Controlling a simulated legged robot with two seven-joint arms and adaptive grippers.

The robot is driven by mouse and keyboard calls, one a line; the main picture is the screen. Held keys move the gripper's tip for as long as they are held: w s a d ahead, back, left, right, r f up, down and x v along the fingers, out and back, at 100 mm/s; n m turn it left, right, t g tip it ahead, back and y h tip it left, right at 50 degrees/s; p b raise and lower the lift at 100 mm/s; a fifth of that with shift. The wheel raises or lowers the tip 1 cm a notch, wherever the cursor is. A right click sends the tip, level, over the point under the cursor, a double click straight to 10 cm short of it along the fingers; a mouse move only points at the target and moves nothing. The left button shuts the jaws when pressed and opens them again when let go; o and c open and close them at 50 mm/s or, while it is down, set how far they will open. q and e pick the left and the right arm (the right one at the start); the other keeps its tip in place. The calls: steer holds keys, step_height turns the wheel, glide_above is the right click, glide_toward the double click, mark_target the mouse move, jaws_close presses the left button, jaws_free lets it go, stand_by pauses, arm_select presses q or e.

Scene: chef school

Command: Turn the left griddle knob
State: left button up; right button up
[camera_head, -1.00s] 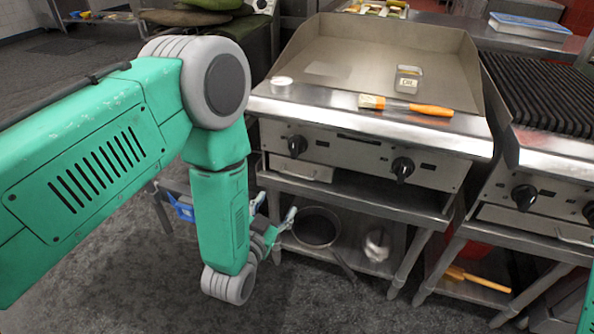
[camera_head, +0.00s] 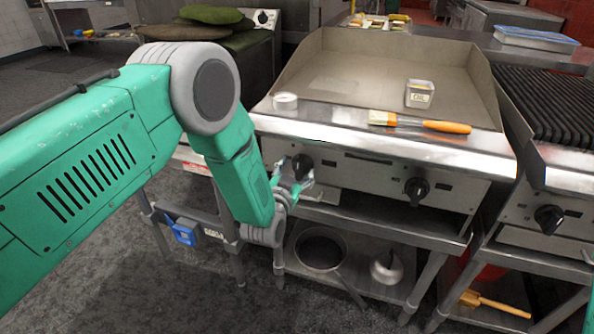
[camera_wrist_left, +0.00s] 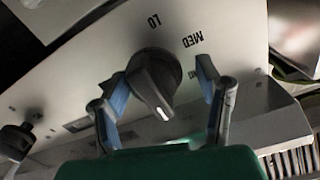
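The left griddle knob (camera_head: 302,164) is a black knob on the griddle's steel front panel. In the left wrist view the knob (camera_wrist_left: 153,80) shows a white pointer mark, with LO and MED printed on the panel beside it. My left gripper (camera_head: 293,186) is at the left knob. In the left wrist view its two fingers (camera_wrist_left: 160,97) are spread open, one on each side of the knob, with gaps visible; contact cannot be told. The right griddle knob (camera_head: 416,189) stands farther right. My right gripper is not in view.
A grill (camera_head: 555,105) stands to the right. A pan (camera_head: 320,247) and a kettle-like pot (camera_head: 386,267) sit on the shelf below.

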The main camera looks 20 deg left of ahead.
arm_select(q)
steer(key=shift+w+d+r, duration=0.2)
steer(key=shift+w+d, duration=0.1)
steer(key=shift+d, duration=0.45)
steer(key=shift+c, duration=1)
steer(key=c, duration=0.6)
steer(key=shift+s+a+f, duration=0.1)
steer(key=shift+a+f, duration=0.05)
steer(key=shift+a, duration=0.3)
steer(key=shift+c, duration=0.3)
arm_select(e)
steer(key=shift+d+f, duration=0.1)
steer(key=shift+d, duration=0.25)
arm_select(q)
steer(key=shift+d, duration=0.2)
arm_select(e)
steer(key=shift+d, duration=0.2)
